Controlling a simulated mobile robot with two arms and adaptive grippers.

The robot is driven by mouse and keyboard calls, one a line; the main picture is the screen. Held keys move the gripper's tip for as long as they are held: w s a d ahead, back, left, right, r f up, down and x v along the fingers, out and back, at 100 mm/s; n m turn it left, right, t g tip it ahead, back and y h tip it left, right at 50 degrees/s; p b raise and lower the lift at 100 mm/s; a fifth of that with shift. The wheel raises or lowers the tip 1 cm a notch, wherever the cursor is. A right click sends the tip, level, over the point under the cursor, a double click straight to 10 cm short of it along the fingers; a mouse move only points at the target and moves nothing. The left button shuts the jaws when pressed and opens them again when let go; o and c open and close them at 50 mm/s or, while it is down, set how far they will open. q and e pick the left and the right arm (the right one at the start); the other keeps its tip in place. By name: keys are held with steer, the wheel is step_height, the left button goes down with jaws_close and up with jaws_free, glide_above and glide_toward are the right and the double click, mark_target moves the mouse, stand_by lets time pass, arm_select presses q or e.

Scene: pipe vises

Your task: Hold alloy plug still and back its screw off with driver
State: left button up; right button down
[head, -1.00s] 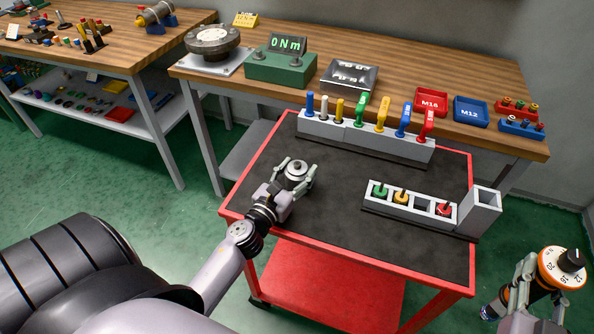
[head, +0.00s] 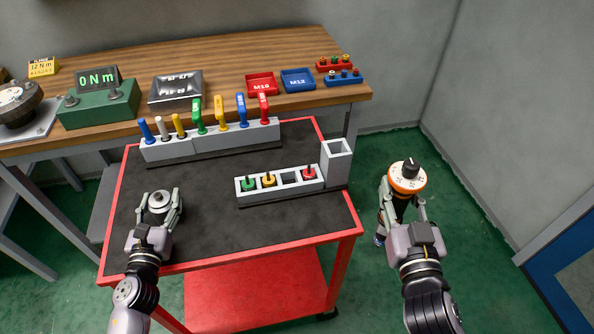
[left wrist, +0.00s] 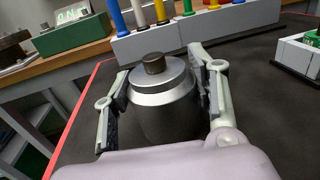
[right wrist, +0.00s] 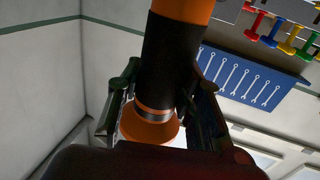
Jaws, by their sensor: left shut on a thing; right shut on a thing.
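The alloy plug (head: 160,199) is a grey metal cylinder with a stepped top, upright over the left part of the cart's dark mat. In the left wrist view the plug (left wrist: 165,113) has a short dark brownish stub on top, perhaps its screw. My left gripper (head: 161,208) is shut on the plug's sides. The driver (head: 408,177) has an orange dial head with a black knob. My right gripper (head: 404,204) is shut on it, off the cart's right side above the green floor. In the right wrist view the driver (right wrist: 170,60) shows a black sleeve and orange ends; its tip is not clear.
The red cart (head: 350,236) has a grey rack (head: 215,147) of coloured tools at the back. A grey tray (head: 290,190) with green, yellow and red pieces and a square holder (head: 337,165) stand at right. The mat's front middle is clear. A torque display (head: 98,98) stands on the bench.

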steer(key=shift+r, duration=0.2)
steer(key=w+a+r+n+y, duration=0.2)
steer(key=w+r+y, duration=0.1)
steer(key=w+r, duration=0.9)
steer(key=w+a+r+n+g+y, duration=0.1)
steer(key=a+r+n+y, duration=0.15)
steer(key=a, duration=0.45)
steer(key=w+a+r+n+g+y, duration=0.1)
steer(key=a+r+y, duration=0.15)
steer(key=a, duration=0.55)
steer(key=s+a+n+g+y, duration=0.2)
steer(key=a, duration=0.9)
steer(key=s+a+n+g+y, duration=0.2)
steer(key=s+a+y, duration=0.1)
steer(key=a, duration=0.9)
steer(key=s+a+n+g+y, duration=0.2)
steer(key=a+g, duration=0.1)
steer(key=a, duration=0.8)
steer(key=shift+s+a+f+y, duration=0.15)
steer(key=shift+s+y, duration=0.15)
steer(key=shift+s, duration=0.05)
steer(key=shift+n, duration=0.25)
steer(key=shift+f, duration=2.3)
